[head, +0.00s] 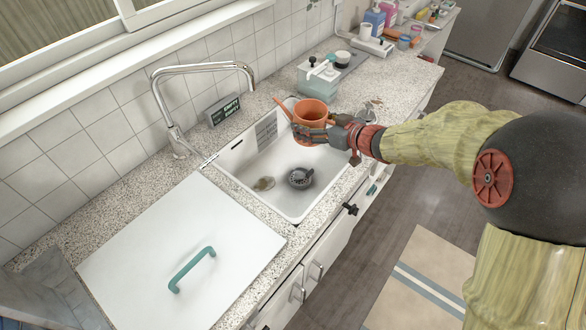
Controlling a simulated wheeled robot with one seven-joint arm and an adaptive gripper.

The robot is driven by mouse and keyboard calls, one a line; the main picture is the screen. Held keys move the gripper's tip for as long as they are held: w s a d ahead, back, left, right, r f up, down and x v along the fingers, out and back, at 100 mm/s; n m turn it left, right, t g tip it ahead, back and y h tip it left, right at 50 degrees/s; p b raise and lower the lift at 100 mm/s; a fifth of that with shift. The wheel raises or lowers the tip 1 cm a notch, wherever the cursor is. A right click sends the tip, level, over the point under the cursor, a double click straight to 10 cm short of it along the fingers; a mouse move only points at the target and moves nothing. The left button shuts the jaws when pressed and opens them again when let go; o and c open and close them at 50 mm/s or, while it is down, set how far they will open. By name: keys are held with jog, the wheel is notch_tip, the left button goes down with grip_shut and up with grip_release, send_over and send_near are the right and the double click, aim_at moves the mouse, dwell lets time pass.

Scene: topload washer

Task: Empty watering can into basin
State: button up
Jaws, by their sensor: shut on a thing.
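An orange-brown watering can (311,110) with a thin spout pointing up and left is above the far end of the white basin (240,176). It looks roughly upright. My gripper (318,133) is shut on the can from the right side; the fingers partly cover its lower body. In the basin, a dark round drain strainer (300,178) and a small brownish patch (264,184) lie on the bottom.
A chrome faucet (205,67) arches behind the basin. A white board with a teal handle (192,270) covers the near counter. A small dark sign (223,110) stands behind the basin, and a teal container (319,82) stands beyond it. Several bottles are farther back.

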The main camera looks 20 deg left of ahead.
notch_tip(320, 180, up, 4)
jog(key=p, duration=0.5)
dwell(0.4)
jog(key=shift+r, duration=0.1)
